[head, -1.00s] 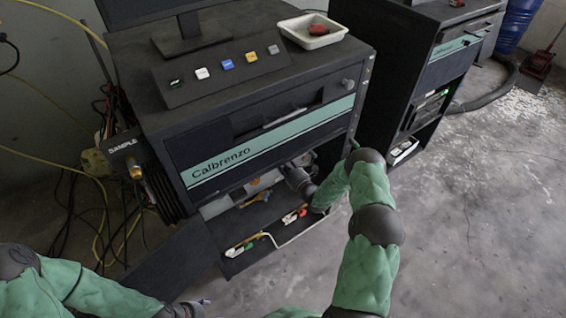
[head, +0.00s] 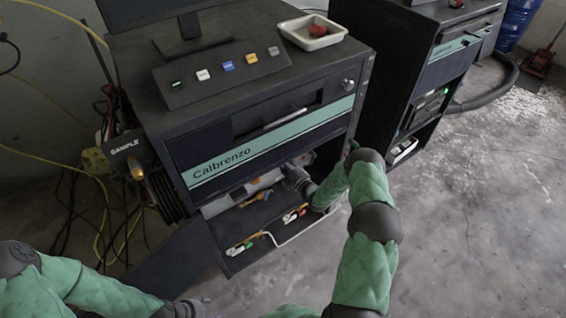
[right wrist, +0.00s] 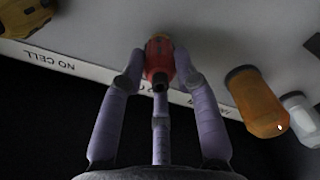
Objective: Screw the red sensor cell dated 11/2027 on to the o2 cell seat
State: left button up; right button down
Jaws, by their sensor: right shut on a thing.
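In the right wrist view the red sensor cell (right wrist: 159,56) sits between the fingers of my right gripper (right wrist: 158,75), its dark end facing the camera. The fingers are closed around it. It is in front of a pale panel with an upside-down NO CELL label; fingers partly cover another label. I cannot read the cell's date, nor tell whether it is on the o2 cell seat, which is hidden. In the head view my right gripper (head: 300,180) reaches into the cabinet's lower bay. My left gripper (head: 185,309) is at the bottom edge, its fingers unclear.
An orange part (right wrist: 257,100) and a white part (right wrist: 299,118) are right of the gripper; a yellow part (right wrist: 24,14) is at upper left. The cabinet (head: 270,130) has a lower shelf (head: 262,240) with small coloured items. A white tray (head: 305,43) holds a red object.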

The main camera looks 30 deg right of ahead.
jog(key=shift+s+f, duration=0.15)
jog(key=c, duration=1.2)
grip_release()
jog(key=o, duration=0.4)
jog(key=shift+c, duration=0.2)
jog(key=s+d, duration=0.1)
jog(key=s, duration=1.1)
jog(key=shift+c, duration=0.6)
